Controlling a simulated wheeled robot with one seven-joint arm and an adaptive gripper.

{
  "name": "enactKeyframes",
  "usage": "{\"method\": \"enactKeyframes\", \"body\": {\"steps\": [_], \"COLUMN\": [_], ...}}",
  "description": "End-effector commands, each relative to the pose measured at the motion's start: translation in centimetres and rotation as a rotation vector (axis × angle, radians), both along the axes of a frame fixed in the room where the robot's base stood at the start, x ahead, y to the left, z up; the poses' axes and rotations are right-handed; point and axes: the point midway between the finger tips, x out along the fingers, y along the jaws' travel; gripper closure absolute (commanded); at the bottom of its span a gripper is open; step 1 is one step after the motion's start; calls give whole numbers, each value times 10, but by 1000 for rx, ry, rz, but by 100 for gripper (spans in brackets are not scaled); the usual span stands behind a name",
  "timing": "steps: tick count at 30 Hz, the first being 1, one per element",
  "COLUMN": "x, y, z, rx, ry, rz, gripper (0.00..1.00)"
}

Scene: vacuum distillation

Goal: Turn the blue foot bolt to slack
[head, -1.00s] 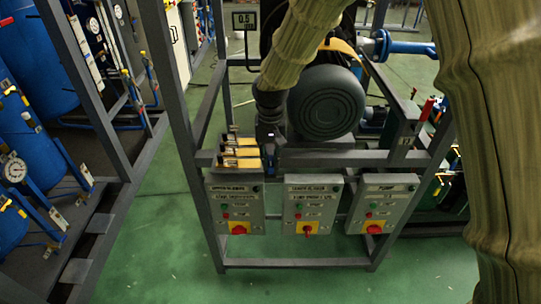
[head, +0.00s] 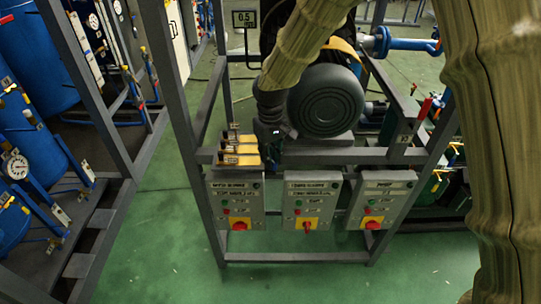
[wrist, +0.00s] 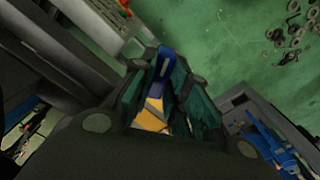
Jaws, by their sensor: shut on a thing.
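The blue foot bolt (wrist: 165,62) shows in the wrist view as a blue piece between the fingertips of my gripper (wrist: 163,75). The fingers are shut on it. A yellow piece (wrist: 152,117) lies below it in that view, between the fingers. In the head view my gripper (head: 268,150) points down at the frame beside the left end of the round dark motor (head: 326,100).
Control boxes with red knobs (head: 306,201) hang below. Blue tanks (head: 30,110) fill the left. Green floor (head: 160,240) is open in front.

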Motion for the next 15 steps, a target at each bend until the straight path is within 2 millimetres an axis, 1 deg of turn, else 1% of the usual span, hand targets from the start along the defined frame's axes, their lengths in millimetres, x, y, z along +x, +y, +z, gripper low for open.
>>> {"method": "enactKeyframes", "body": {"steps": [1, 9, 10, 12, 13, 15], "x": [3, 3, 3, 3, 3, 2], "y": [0, 1, 1, 0, 0, 0], "z": [4, 4, 4, 3, 3, 2], "rx": [2, 2, 2, 2, 2, 1], "ry": [-8, -8, -8, -8, -7, -5], "rz": [3, 3, 3, 2, 2, 2], "gripper": [100, 100, 80, 67, 62, 62]}}
